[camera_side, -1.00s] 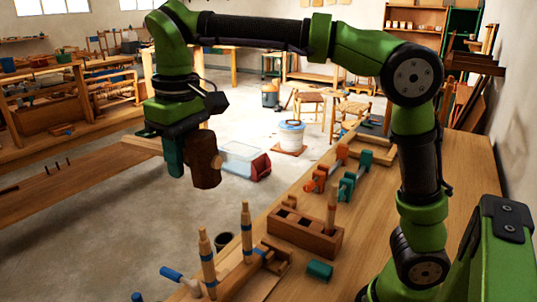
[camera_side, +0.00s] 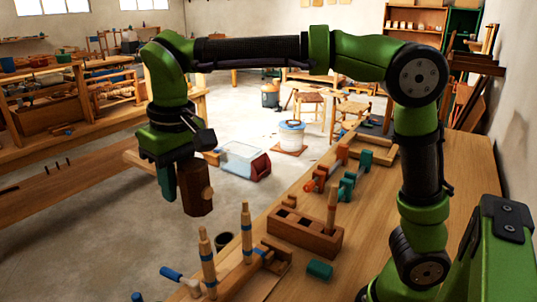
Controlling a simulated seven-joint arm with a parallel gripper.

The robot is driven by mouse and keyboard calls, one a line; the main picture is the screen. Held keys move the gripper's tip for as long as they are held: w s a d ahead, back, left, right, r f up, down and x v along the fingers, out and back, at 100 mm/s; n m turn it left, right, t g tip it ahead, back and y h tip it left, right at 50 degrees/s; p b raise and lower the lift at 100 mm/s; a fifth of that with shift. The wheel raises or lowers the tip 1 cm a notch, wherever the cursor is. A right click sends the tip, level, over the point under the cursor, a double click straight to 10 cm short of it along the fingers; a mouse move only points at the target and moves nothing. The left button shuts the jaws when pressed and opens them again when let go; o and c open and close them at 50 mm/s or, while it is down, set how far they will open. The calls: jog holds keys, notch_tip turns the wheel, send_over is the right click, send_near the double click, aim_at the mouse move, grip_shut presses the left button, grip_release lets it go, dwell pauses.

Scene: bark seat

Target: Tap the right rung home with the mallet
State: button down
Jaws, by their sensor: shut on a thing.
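My gripper (camera_side: 169,182) is shut on the mallet, with its fingers partly hidden behind the head. The mallet's brown wooden head (camera_side: 199,188) hangs in the air at the left, above and left of the rungs in the picture. Two turned wooden rungs with blue bands stand upright at the bench's near edge: the right rung (camera_side: 246,232) and the left rung (camera_side: 207,260). The mallet is apart from both. A wooden piece (camera_side: 270,258) lies by the right rung's foot. How deep the right rung sits cannot be told.
A blue-ended piece (camera_side: 180,275) juts out at the left rung's foot. A wooden block with square holes (camera_side: 303,234) holds an upright tool (camera_side: 332,208). A teal block (camera_side: 319,270), an orange clamp (camera_side: 318,181) and a teal clamp (camera_side: 350,188) are on the bench (camera_side: 420,165).

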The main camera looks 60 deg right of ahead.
dwell(0.4)
notch_tip(320, 180, down, 4)
jog(key=shift+r, duration=1.95)
jog(key=shift+f, duration=0.1)
jog(key=shift+f, duration=0.1)
jog(key=shift+w+f, duration=0.1)
jog(key=shift+f, duration=0.1)
dwell(0.7)
